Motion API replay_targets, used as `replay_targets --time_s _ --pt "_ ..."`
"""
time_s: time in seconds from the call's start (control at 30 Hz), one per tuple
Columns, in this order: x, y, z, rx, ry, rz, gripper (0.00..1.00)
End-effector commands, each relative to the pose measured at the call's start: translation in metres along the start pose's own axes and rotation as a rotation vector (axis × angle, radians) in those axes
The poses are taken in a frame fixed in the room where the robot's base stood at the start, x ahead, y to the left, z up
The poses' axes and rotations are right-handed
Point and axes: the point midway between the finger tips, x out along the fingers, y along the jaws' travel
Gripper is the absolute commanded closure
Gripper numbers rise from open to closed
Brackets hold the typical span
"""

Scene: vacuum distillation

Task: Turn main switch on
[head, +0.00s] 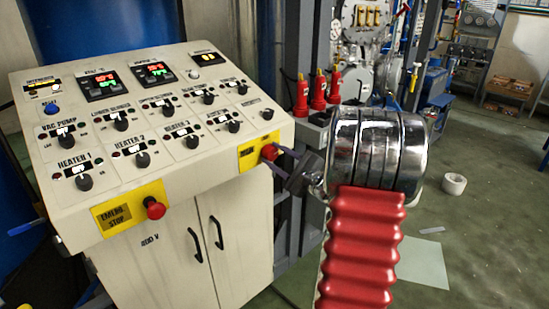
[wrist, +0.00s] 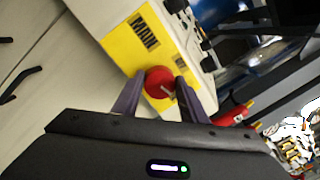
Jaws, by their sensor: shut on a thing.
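The main switch is a red knob (head: 269,152) on a yellow plate (head: 247,158) at the right end of the control panel's front face. In the wrist view the red knob (wrist: 159,82) sits on the yellow plate (wrist: 138,42), which carries a black label that is only partly legible. My gripper (head: 279,153) reaches the knob from the right. In the wrist view its two dark fingers (wrist: 157,92) stand on either side of the knob and are shut on it. A small pale mark shows on the knob's face.
The cream control panel (head: 70,227) carries several black knobs and lit displays. A red emergency stop button (head: 154,208) sits on another yellow plate to the left. Red bottle-like objects (head: 319,92) stand behind my arm. Open floor lies to the right, with a white roll (head: 453,184).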

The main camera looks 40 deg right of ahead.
Motion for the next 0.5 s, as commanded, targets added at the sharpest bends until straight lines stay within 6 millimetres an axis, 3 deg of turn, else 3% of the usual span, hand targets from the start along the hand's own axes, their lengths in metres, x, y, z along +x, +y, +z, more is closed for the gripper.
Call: replay_targets --time_s 0.2,0.5 --pt "-0.0016 0.0027 -0.0045 0.148 0.018 -0.006 0.83" --pt "-0.0018 0.0031 -0.0048 0.235 0.022 -0.011 0.83"
